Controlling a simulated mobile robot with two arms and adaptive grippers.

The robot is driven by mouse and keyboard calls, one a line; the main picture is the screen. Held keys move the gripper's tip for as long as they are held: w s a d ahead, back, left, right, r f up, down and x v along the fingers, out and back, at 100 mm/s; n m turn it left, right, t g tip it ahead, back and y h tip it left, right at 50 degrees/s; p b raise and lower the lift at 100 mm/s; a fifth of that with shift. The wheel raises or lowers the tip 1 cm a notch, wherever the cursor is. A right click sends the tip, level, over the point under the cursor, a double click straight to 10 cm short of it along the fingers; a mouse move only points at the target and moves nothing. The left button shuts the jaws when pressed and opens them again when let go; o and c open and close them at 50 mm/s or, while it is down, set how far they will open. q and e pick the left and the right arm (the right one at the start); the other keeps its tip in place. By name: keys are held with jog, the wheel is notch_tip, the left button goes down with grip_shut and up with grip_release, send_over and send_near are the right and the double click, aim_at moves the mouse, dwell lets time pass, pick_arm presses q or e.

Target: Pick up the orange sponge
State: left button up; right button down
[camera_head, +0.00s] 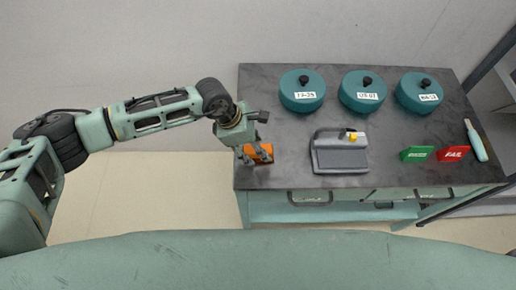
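The orange sponge (262,148) lies at the front left corner of the dark cart top. My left gripper (257,158) reaches down over it from the left, and its fingers cover part of the sponge. Orange shows on both sides of the fingers. I cannot tell whether the fingers are closed on it or only in front of it. My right gripper is not in view.
The cart top (285,180) also holds a grey device (340,158) right of the sponge. Several teal lidded pots (302,97) stand along the back.

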pick_arm(q)
jog(key=shift+f, duration=0.15)
jog(key=c, duration=1.2)
jog(key=shift+c, duration=0.3)
jog(key=shift+d+r+b, duration=0.1)
jog(key=shift+r+b, duration=0.3)
jog(key=shift+r, duration=0.3)
notch_tip(320, 180, up, 3)
jog(key=shift+w+f+b, duration=0.1)
jog(key=shift+f+b, duration=0.1)
jog(key=shift+b, duration=0.5)
jog(key=s+d+r+b, duration=0.3)
jog(key=s+d+r, duration=0.4)
jog(key=d, duration=0.1)
jog(key=shift+s+d+b, duration=0.3)
jog(key=shift+s+d, duration=0.1)
